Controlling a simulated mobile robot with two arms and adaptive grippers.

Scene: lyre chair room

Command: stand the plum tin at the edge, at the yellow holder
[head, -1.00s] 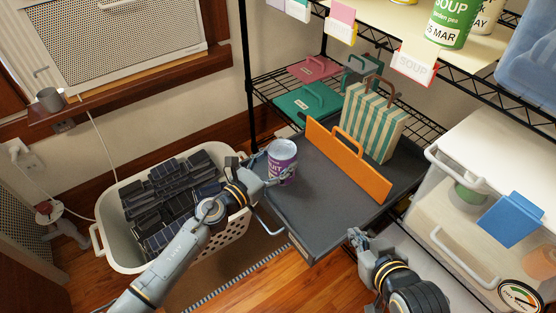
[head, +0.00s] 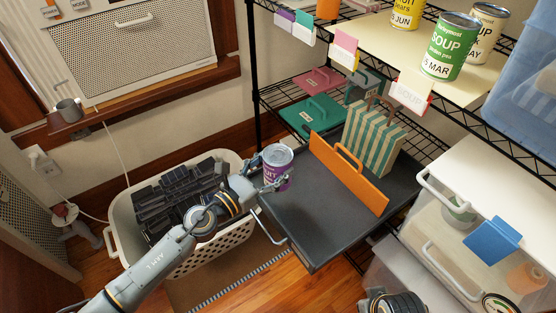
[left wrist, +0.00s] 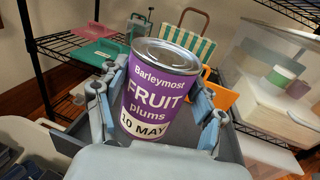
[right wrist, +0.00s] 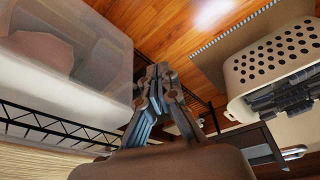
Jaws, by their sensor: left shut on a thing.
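The plum tin (head: 280,170) is purple with a silver lid. In the left wrist view the tin (left wrist: 160,92) reads "FRUIT plums" and "10 MAY". My left gripper (head: 268,180) is shut around its sides and holds it nearly upright by the left side of the dark grey tray top. A holder with yellow on it and a pink card (head: 344,52) is clipped to the front edge of the upper shelf (head: 385,48), up and right of the tin. My right gripper (right wrist: 158,80) is shut and empty, low down; only its wrist shows at the bottom of the head view.
The grey tray top (head: 310,225) carries an orange panel (head: 345,172) and a striped bag (head: 372,140). Soup tins, one green (head: 449,48), stand on the upper shelf. A white basket (head: 215,255) is at left, a clear drawer box (head: 460,235) at right.

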